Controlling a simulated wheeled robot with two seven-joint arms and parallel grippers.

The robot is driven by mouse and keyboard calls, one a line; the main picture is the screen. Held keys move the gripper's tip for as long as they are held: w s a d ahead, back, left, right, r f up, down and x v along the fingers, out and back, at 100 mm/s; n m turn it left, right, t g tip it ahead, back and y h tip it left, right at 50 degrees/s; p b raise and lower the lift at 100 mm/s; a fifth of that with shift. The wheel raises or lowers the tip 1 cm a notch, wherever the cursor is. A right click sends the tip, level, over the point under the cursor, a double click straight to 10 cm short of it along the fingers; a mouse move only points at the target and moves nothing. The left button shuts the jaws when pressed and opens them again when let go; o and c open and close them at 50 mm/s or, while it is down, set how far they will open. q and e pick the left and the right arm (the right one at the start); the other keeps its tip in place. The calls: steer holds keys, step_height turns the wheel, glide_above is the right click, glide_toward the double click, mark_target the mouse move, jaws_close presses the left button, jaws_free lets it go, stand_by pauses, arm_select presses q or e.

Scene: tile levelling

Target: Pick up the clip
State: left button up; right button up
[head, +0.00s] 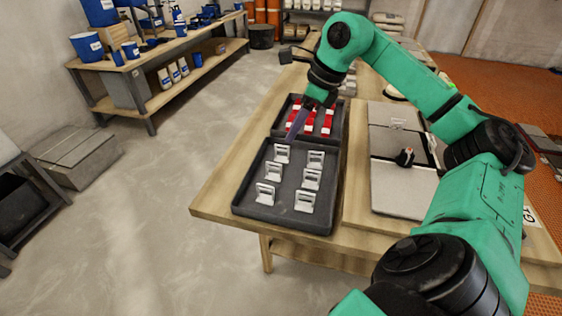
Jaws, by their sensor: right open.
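Several white clips stand upright in rows in a dark tray (245,207) on the wooden table. The clips nearest my right gripper are the back-left clip (282,154) and the back-right clip (315,160). My right gripper (292,135) is open and points down over the back-left part of this tray, close above the back-left clip. It looks empty; I cannot see a gap between the fingers from this angle. Whether it touches the clip is unclear. My left gripper is not in view.
A second dark tray with red wedges (325,121) sits right behind the clip tray. A wooden shelf bench (150,75) stands at the back left.

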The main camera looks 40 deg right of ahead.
steer(key=x, duration=0.5)
steer(key=shift+w+a+f, duration=0.15)
steer(key=shift+w+a, duration=0.05)
steer(key=shift+w, duration=0.05)
jaws_close()
